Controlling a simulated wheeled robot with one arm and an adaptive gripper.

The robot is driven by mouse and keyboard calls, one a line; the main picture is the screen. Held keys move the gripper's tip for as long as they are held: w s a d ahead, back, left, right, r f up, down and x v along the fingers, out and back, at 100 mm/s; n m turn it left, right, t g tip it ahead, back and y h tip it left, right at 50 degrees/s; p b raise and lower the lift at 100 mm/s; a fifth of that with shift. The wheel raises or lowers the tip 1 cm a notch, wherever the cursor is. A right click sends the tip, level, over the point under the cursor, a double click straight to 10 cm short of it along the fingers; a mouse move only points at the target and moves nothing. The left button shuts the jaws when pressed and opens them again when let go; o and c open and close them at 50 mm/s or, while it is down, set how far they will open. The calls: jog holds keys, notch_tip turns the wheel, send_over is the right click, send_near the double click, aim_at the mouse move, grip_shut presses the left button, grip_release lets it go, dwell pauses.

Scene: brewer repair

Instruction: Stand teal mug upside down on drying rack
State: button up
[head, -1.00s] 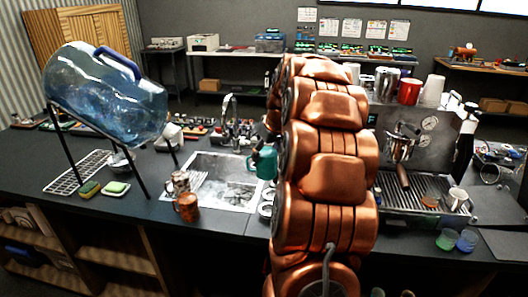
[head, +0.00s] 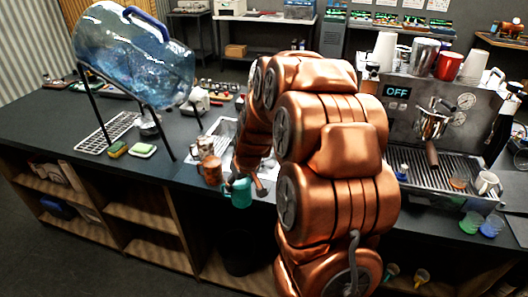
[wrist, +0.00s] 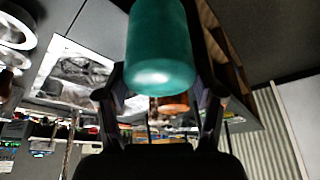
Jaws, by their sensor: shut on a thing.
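The teal mug (head: 239,194) is held by my gripper (head: 255,187) near the front edge of the counter, right of the copper mug. Its handle points left in the head view. In the wrist view the teal mug (wrist: 160,50) fills the top middle, a smooth closed end towards me, between the two dark fingers of my gripper (wrist: 160,100). I cannot tell for sure which way its mouth faces.
A big blue water bottle (head: 135,55) leans on a black-legged stand over the rack's side. Two sponges (head: 142,151) (head: 117,149) lie right of the rack. The copper mug (head: 211,171) and a patterned mug (head: 205,148) stand between sink and edge. The espresso machine (head: 455,105) is right.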

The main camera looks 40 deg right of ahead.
jog(key=w+a+f+n, duration=0.1)
jog(key=a+f, duration=1.4)
jog(key=a, duration=0.3)
jog(key=shift+w+a+f, duration=0.15)
jog(key=shift+w+a, duration=0.1)
jog(key=shift+w, duration=0.15)
